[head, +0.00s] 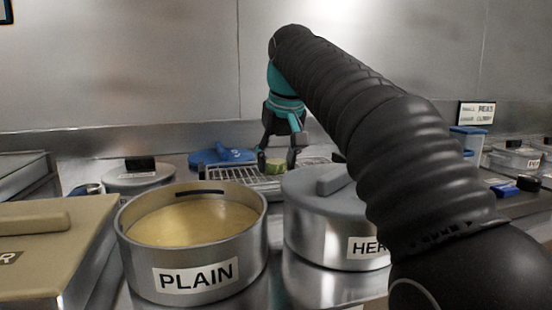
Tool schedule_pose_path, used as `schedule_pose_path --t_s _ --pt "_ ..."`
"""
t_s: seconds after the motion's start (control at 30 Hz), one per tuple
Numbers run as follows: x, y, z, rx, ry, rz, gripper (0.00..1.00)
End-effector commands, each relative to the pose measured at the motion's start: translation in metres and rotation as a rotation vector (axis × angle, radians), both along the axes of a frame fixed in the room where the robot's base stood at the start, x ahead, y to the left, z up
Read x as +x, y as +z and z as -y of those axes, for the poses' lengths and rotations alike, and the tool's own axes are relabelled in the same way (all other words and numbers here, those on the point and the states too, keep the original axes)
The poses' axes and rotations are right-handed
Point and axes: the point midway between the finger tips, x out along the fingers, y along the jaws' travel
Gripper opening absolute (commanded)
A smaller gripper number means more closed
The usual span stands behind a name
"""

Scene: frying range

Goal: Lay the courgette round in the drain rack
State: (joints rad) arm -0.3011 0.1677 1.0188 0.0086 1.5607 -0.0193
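The courgette round (275,166), small and green, shows between the fingertips of my gripper (277,163). The fingers point down on either side of it. From this view I cannot tell whether both fingers touch it. The drain rack (225,176), a metal wire grid, lies behind the two pots, and the round is over it. I cannot tell whether the round rests on the wires or is held just above them. The front right part of the rack is hidden by a lidded pot.
An open pot marked PLAIN (196,278) holds yellowish batter. A lidded pot marked HER… (315,238) stands right of it, partly behind my arm. A tan lidded box (50,245) is at left. A blue lid-like item (222,156) lies behind the rack. Containers stand at right.

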Motion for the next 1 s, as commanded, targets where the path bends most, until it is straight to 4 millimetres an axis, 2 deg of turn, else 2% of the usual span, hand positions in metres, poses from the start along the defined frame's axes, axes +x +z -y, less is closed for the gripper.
schedule_pose_path --t_s 0.03,0.1,0.13,0.53,1.0 --pt "0.000 0.000 0.000 0.000 0.000 0.000 0.62" --pt "0.000 0.000 0.000 0.000 0.000 0.000 0.80" --pt "0.000 0.000 0.000 0.000 0.000 0.000 0.82" --pt "-0.002 0.006 0.001 0.000 0.000 0.001 0.82" --pt "-0.022 0.059 0.007 0.000 0.000 0.001 0.82"
